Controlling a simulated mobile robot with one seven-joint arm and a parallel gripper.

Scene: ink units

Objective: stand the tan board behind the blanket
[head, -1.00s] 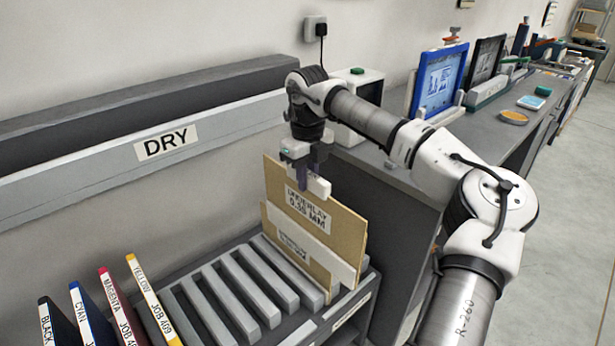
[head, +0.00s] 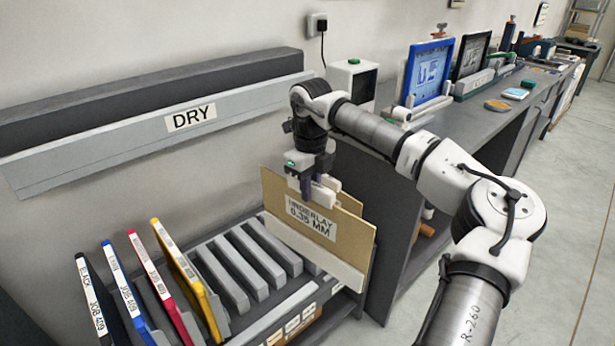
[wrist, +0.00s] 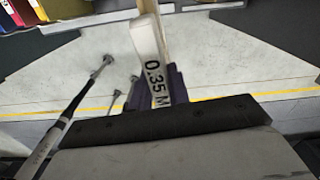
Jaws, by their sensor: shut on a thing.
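A tan board (head: 347,227) labelled "UNDERLAY 0.35 MM" stands upright at the right end of the slotted rack (head: 250,262). My gripper (head: 318,192) points down and is shut on its top edge. In the wrist view the board (wrist: 150,50) shows nearly edge-on between the fingers (wrist: 160,88), with part of its label readable. A pale panel (head: 335,268) runs along the lower front of the board. I cannot tell whether it is a separate sheet. The board's lower edge is hard to see, so its seating is unclear. I cannot identify a blanket for certain.
Several coloured job boards (head: 180,280) stand at the rack's left, with empty slots between them and the tan board. A grey ledge marked DRY (head: 190,118) runs along the wall. A bench (head: 480,130) at the right carries a blue frame (head: 430,72) and a black frame.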

